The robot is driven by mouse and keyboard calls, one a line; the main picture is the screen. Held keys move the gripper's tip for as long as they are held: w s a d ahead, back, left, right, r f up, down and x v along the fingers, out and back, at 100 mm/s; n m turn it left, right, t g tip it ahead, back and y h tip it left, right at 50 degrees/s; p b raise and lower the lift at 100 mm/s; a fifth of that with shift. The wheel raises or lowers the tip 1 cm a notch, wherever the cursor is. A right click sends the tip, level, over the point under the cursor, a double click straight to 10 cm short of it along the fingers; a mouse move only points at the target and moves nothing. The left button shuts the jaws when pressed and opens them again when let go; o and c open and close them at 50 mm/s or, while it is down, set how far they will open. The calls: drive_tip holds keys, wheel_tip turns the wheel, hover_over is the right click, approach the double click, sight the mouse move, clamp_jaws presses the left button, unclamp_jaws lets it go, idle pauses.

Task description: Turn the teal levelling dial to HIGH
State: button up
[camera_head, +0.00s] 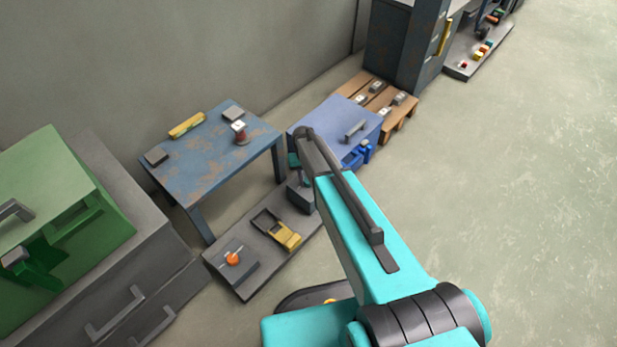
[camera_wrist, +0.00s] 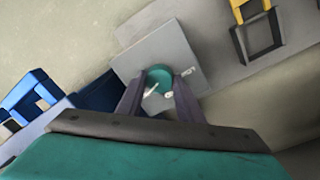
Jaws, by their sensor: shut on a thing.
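The teal levelling dial (camera_wrist: 162,73) sits on a light grey panel (camera_wrist: 140,60) in the wrist view. My gripper (camera_wrist: 159,84) has one dark finger on each side of the dial and is shut on it. A white pointer shows between the fingers near the dial's lower edge, with a small pale mark to its right. A small label (camera_wrist: 188,71) on the panel, right of the dial, is too small to read. In the head view my arm hides the dial and the gripper tips.
A low grey platform (camera_head: 222,272) also bears an orange dial (camera_head: 232,259) and a yellow-handled frame (camera_head: 285,236). A blue cabinet (camera_head: 335,117) stands close behind my arm. A worn blue table (camera_head: 205,165) is left of it. Open floor lies to the right.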

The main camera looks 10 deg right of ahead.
sight(306, 180)
drive_tip(key=shift+w+d, duration=0.1)
drive_tip(key=shift+w, duration=0.1)
drive_tip(key=o, duration=1.1)
drive_tip(key=shift+s, duration=0.1)
drive_tip(key=shift+c, duration=0.2)
drive_tip(key=shift+r, duration=0.1)
wheel_tip(306, 180, up, 14)
drive_tip(key=a+p, duration=0.1)
drive_tip(key=p, duration=0.2)
drive_tip(key=shift+f, duration=0.2)
drive_tip(key=s+r+g+p, duration=0.2)
drive_tip(key=s+p, duration=0.8)
drive_tip(key=s, duration=1.1)
drive_tip(key=s+d+r+g+p, duration=0.1)
drive_tip(key=s+r+g+p, duration=0.2)
drive_tip(key=s+p, duration=0.7)
drive_tip(key=s, duration=1.1)
drive_tip(key=shift+s+r+n+y, duration=0.15)
drive_tip(key=shift+r+n+y, duration=0.2)
drive_tip(key=shift+n+y, duration=0.05)
